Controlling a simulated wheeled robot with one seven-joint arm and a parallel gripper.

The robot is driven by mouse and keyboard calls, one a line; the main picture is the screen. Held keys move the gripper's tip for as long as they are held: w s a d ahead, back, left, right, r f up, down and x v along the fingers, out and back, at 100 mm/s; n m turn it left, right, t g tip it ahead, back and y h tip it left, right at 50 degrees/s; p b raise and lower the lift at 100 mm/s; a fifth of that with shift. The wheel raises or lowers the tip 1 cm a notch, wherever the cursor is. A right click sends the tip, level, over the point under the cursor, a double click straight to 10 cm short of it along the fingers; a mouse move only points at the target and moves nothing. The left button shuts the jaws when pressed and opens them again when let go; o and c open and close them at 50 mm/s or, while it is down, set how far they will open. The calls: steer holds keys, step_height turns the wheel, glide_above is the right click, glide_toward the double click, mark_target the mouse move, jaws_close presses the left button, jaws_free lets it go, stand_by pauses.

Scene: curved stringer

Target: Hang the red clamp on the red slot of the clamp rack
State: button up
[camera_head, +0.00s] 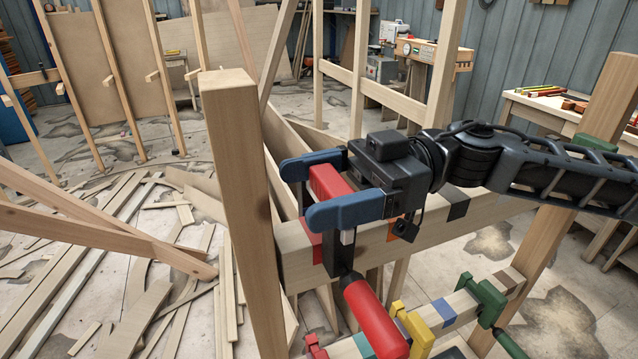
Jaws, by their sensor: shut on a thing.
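The red clamp (374,316) has a red upper jaw, a dark bar and a red handle hanging low. My gripper (307,190), with blue fingers, is shut on the clamp's red upper part, at the left end of the rack's upper rail. The clamp rack (286,255) is a wooden frame with two coloured-banded rails. A red band, the red slot (311,240), shows on the upper rail just left of the clamp's dark bar. The bar passes in front of the rail. I cannot tell whether the clamp rests on the rail; my fingers partly cover that spot.
A wooden post (241,200) stands close left of my gripper. The upper rail also has an orange band (400,230) and a dark band (456,203). The lower rail holds a yellow clamp (415,328) and a green clamp (487,298). Loose boards (150,245) litter the floor at left.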

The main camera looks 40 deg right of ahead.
steer(key=shift+f, duration=0.2)
steer(key=shift+f, duration=1.25)
steer(key=shift+f, duration=0.2)
steer(key=shift+f, duration=0.35)
steer(key=o, duration=1.5)
